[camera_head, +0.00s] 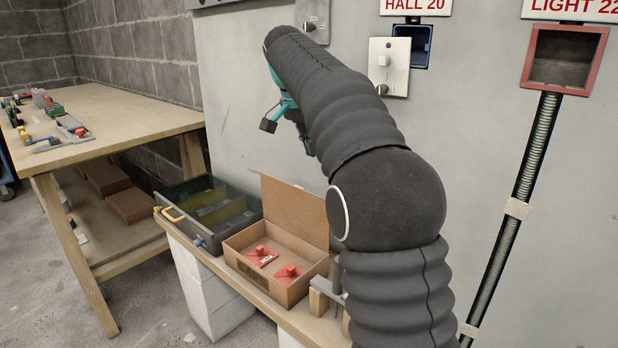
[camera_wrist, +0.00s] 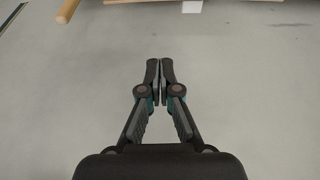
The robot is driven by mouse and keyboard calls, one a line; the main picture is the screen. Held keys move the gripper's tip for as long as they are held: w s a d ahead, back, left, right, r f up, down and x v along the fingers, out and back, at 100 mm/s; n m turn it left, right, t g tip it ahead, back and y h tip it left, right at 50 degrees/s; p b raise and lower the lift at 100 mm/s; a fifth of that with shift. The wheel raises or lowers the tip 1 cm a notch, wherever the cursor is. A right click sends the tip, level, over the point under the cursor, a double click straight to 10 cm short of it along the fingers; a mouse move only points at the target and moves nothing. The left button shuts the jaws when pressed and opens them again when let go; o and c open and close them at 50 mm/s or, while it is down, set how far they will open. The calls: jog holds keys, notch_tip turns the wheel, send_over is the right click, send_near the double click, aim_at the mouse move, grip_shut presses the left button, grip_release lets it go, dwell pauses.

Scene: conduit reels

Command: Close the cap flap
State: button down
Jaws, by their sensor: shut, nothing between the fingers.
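A cardboard box (camera_head: 283,290) sits on the low wooden bench in the head view, with two red pieces (camera_head: 288,272) inside. Its flap (camera_head: 296,208) stands up, open, along the back edge; my arm covers part of its right side. The dark print on the box front is too small to read. My gripper (camera_head: 268,125) is above and behind the box, in front of the grey wall, partly hidden by my arm. In the wrist view my gripper (camera_wrist: 160,68) is shut and empty, its fingertips together over a plain grey surface. The flap does not clearly show there.
A dark divided tray (camera_head: 176,190) with a yellow handle stands left of the box. A workbench (camera_head: 120,108) with small parts is at the left. On the wall are a blue box (camera_head: 424,47), a switch plate (camera_head: 389,68), a red-framed box (camera_head: 565,88) and a conduit (camera_head: 530,165).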

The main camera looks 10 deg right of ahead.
notch_tip(320, 180, down, 9)
jog(key=b, duration=0.2)
jog(key=shift+s+a+f, duration=0.2)
jog(key=shift+a, duration=0.1)
dwell(0.4)
